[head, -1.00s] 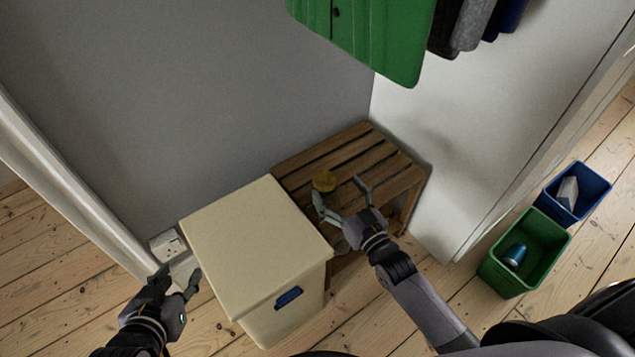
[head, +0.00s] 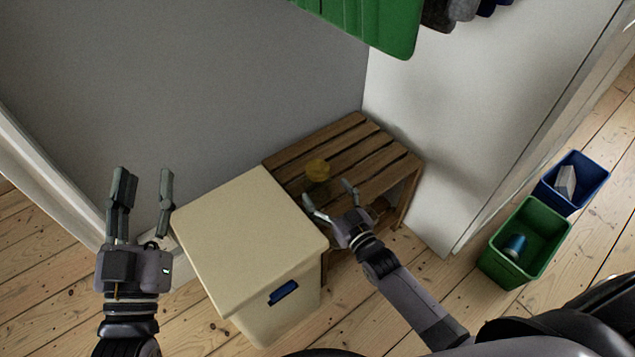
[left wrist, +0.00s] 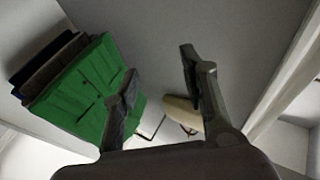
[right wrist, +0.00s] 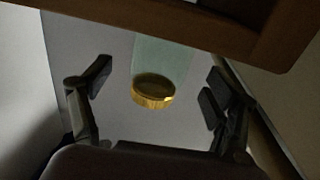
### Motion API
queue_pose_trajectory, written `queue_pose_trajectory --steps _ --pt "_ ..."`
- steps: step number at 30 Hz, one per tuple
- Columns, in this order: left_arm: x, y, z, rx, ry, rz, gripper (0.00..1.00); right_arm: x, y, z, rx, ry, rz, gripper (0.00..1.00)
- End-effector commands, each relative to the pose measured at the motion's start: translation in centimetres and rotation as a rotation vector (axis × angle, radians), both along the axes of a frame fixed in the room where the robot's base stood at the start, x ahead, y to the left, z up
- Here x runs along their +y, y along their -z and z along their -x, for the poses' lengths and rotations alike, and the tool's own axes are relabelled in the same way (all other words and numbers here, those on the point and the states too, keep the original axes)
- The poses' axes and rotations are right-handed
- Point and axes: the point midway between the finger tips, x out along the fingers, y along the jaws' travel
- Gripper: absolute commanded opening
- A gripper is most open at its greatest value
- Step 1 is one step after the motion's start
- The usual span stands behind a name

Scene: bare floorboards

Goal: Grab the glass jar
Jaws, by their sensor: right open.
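The glass jar (head: 318,186) with a yellow-gold lid (head: 317,168) stands upright on the slatted wooden bench (head: 345,135). My right gripper (head: 328,194) is open and empty at the bench's front, on the near side of the jar. In the right wrist view the jar's clear body (right wrist: 162,58) and gold lid (right wrist: 153,93) appear upside down between the spread fingers, touching neither. My left gripper (head: 144,172) is open and empty, raised left of the cream box; its spread fingers also show in the left wrist view (left wrist: 160,75).
A cream lidded box (head: 245,215) stands against the bench's left side. Green clothing (head: 375,22) hangs above. A green bin (head: 500,262) holding a blue can and a blue bin (head: 588,182) stand on the floor at right. The wall is behind the bench.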

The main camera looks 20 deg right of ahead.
Motion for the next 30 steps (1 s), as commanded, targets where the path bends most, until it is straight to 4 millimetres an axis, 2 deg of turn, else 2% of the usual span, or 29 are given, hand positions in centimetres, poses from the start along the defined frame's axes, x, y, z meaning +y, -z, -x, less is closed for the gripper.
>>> queue_pose_trajectory --steps 5,12,16,26,30 --pt "-0.1 -1.0 0.4 -0.064 0.005 0.018 0.40 0.2 0.0 -0.9 -0.002 0.000 -0.001 0.81" --pt "0.0 -4.5 2.4 -0.284 0.016 0.080 0.40 0.9 0.1 -3.8 -0.002 0.000 -0.001 0.81" --pt "0.1 -5.8 3.4 -0.369 0.020 0.105 0.40 1.1 0.1 -4.7 -0.001 0.000 0.000 0.81" --pt "0.1 -6.4 3.8 -0.401 0.023 0.114 0.40 1.1 0.0 -5.1 0.001 0.000 -0.001 0.80" --pt "0.1 -6.4 3.8 -0.400 0.023 0.114 0.40 1.1 0.0 -5.1 0.001 0.000 -0.001 0.71"
